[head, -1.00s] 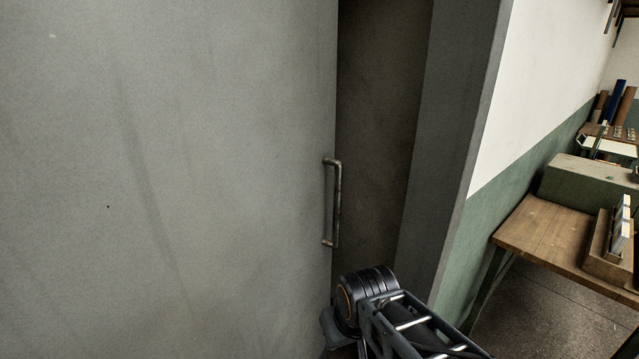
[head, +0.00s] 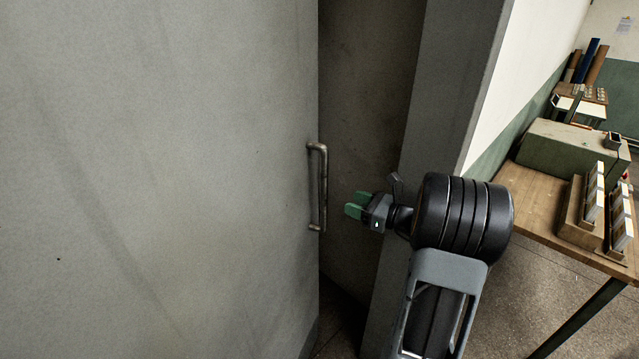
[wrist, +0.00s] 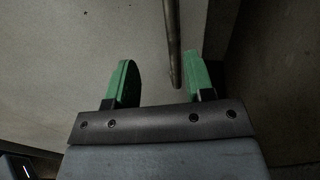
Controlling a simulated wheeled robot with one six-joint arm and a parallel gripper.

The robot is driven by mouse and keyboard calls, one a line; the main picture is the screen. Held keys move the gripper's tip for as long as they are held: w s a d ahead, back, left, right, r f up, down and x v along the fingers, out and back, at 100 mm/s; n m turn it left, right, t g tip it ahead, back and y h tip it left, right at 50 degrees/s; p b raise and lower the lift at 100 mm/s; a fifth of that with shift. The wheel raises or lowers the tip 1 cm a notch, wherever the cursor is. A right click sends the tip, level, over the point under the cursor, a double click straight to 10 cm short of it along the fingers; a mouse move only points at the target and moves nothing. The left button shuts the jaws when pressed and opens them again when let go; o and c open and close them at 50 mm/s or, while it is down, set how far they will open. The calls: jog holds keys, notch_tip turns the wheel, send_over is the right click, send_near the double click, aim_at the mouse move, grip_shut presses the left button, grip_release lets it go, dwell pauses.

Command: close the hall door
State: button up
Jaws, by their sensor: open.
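The hall door (head: 160,180) is a large grey panel filling the left of the head view. It stands ajar, with a dark gap between its right edge and the grey door frame (head: 440,90). A metal bar handle (head: 322,188) is mounted upright near the door's right edge. My gripper (head: 354,204) has green fingers and is just right of the handle's lower part, apart from it in this view. In the wrist view my gripper (wrist: 160,82) is open and empty, with the handle (wrist: 172,45) ahead between the finger lines, nearer the right finger.
A wooden table (head: 535,195) stands at the right, bearing a green-grey box (head: 565,150) and racks of upright boards (head: 595,195). A white and green wall (head: 530,70) runs behind my arm. Speckled floor (head: 540,290) shows at lower right.

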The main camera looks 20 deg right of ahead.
jog(key=w+d+p+x, duration=0.1)
jog(key=p+x, duration=0.2)
jog(key=x, duration=1)
jog(key=shift+d+r+m+t, duration=0.15)
jog(key=shift+r+m+t, duration=0.15)
jog(key=shift+m, duration=0.1)
grip_shut()
